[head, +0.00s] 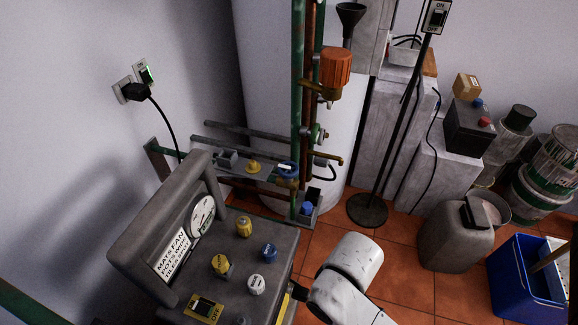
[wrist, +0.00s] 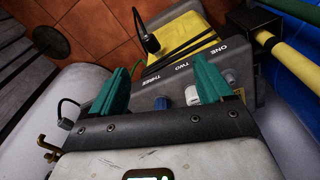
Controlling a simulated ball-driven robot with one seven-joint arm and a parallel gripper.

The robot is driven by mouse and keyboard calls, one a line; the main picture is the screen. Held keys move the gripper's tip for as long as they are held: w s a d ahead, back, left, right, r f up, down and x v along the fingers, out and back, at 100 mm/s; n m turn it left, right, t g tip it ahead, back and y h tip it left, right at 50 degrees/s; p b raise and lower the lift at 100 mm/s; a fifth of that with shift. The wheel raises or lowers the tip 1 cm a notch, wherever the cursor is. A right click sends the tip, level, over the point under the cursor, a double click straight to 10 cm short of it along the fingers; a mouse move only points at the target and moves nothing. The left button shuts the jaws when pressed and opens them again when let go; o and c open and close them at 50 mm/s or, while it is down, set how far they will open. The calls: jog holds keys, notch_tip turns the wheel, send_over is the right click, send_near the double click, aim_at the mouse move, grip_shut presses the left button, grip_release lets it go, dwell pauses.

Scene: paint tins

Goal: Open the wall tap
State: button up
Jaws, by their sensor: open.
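I cannot tell for sure which fitting is the wall tap. In the head view an orange-capped brass valve (head: 335,70) sits on the upright pipes. Lower down, a blue-handled brass fitting (head: 287,170) sits beside a pipe with a bent brass spout (head: 338,159). A yellow-handled fitting (head: 253,167) is to its left. My gripper (wrist: 165,80) shows in the wrist view, its two teal fingers apart and nothing clearly held between them. Past the fingers is a grey panel marked ONE, TWO, THREE. In the head view my white arm is at the bottom centre; my fingers do not show clearly.
A grey console (head: 272,240) with several knobs stands close by at the lower left. A floor stand (head: 367,210) carries a switch box (head: 436,16). A grey jerrycan (head: 456,237), a blue crate (head: 522,285) and paint tins (head: 545,190) stand at the right. Bare tiles lie between.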

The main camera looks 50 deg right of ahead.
jog(key=shift+o, duration=0.4)
jog(key=shift+o, duration=0.7)
jog(key=shift+w+d+f, duration=0.2)
jog(key=m+t+h+b, duration=0.7)
jog(key=t+h+b, duration=0.4)
jog(key=t+b, duration=0.3)
send_near(287, 164)
jog(key=shift+g, duration=0.4)
jog(key=p+x, duration=0.1)
jog(key=x, duration=0.9)
jog(key=shift+w+r, duration=0.1)
jog(key=shift+r, duration=0.1)
jog(key=shift+c, duration=0.2)
